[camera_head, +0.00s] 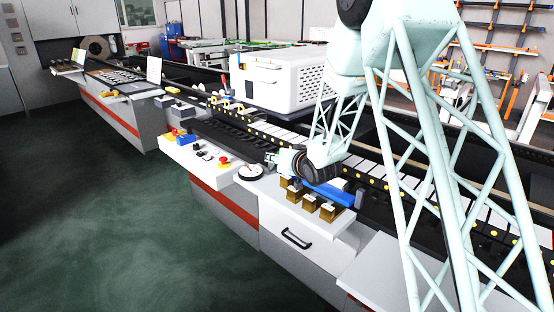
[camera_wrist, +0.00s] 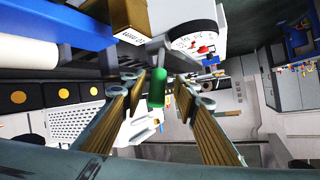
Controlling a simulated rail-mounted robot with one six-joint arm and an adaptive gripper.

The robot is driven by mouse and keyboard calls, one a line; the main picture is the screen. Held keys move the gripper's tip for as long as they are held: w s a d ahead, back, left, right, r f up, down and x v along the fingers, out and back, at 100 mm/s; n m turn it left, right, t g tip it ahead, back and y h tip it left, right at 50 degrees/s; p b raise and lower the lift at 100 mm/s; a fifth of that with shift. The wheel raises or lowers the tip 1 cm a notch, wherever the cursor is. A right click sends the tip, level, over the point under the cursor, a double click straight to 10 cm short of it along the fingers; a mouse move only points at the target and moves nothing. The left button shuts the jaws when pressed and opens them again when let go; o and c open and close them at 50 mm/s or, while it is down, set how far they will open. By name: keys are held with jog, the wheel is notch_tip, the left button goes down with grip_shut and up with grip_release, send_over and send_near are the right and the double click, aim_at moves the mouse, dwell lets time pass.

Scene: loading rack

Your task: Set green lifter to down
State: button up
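The green lifter (camera_wrist: 157,87) is a short green handle on a grey stem in the wrist view. My gripper (camera_wrist: 167,90) is open, with one finger on each side of the green handle in the picture. I cannot tell whether either finger touches it. In the head view my gripper (camera_head: 279,160) is beside the rack's front edge, near the dial and the brass blocks. I cannot make out the green lifter in the head view.
A round white dial (camera_head: 248,173) sits left of my gripper; it also shows in the wrist view (camera_wrist: 195,42). Several brass blocks (camera_head: 309,202) stand on the white ledge below a blue bar (camera_head: 325,191). A red button (camera_head: 224,163) is on the panel further left. Green floor lies open in front.

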jog(key=shift+d+r, duration=0.1)
jog(key=shift+d, duration=0.05)
jog(key=shift+s, duration=0.1)
jog(key=shift+v, duration=0.85)
jog(key=v, duration=1)
